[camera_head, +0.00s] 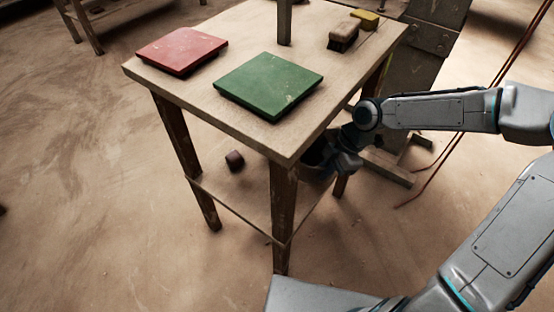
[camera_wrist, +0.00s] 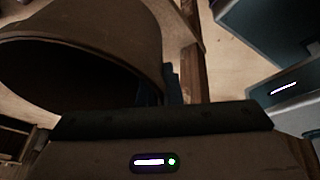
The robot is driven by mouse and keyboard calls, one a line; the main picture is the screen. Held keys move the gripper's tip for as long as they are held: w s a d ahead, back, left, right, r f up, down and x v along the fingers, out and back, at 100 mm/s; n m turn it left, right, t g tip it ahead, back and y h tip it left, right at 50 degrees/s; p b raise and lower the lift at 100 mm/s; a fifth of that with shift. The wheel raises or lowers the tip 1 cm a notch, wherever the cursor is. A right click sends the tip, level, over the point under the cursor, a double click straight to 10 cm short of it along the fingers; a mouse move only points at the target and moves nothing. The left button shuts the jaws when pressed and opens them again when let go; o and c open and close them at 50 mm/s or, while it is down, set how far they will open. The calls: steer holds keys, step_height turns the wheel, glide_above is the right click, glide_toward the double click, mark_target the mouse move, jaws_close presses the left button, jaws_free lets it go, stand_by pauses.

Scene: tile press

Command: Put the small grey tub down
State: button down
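The small grey tub (camera_wrist: 105,22) fills the upper left of the wrist view, with its dark open mouth facing my gripper. It looks brownish grey in this light. My gripper (camera_head: 338,160) is beside the right side of the wooden table, below the level of its top. One bluish finger (camera_wrist: 172,88) lies against the tub's outer wall; the other finger is hidden. The gripper appears shut on the tub's wall. In the head view the tub (camera_head: 316,153) is a dark shape mostly hidden by the table edge and my gripper. Whether its base touches the lower shelf is hidden.
The table top (camera_head: 215,110) holds a red tile (camera_head: 181,50), a green tile (camera_head: 268,85), a brush (camera_head: 343,36) and a yellow block (camera_head: 365,19). The lower shelf (camera_head: 250,205) has a small dark block (camera_head: 235,160) near its left edge. Table legs stand close to my gripper.

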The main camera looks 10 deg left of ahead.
steer(key=shift+s+a+f+b, duration=0.15)
steer(key=shift+a+f+b, duration=0.2)
steer(key=shift+a+f, duration=0.1)
steer(key=a+f+b, duration=0.2)
steer(key=a+f, duration=0.1)
steer(key=s+a+f+b, duration=0.1)
steer(key=a+f+b, duration=0.2)
steer(key=a+f, duration=0.1)
steer(key=s+a+f+b, duration=0.1)
steer(key=a+f+b, duration=0.2)
steer(key=shift+s+a+f, duration=0.1)
steer(key=shift+a+f, duration=0.25)
steer(key=shift+a, duration=0.05)
steer(key=c, duration=1.6)
jaws_free()
steer(key=shift+r, duration=0.1)
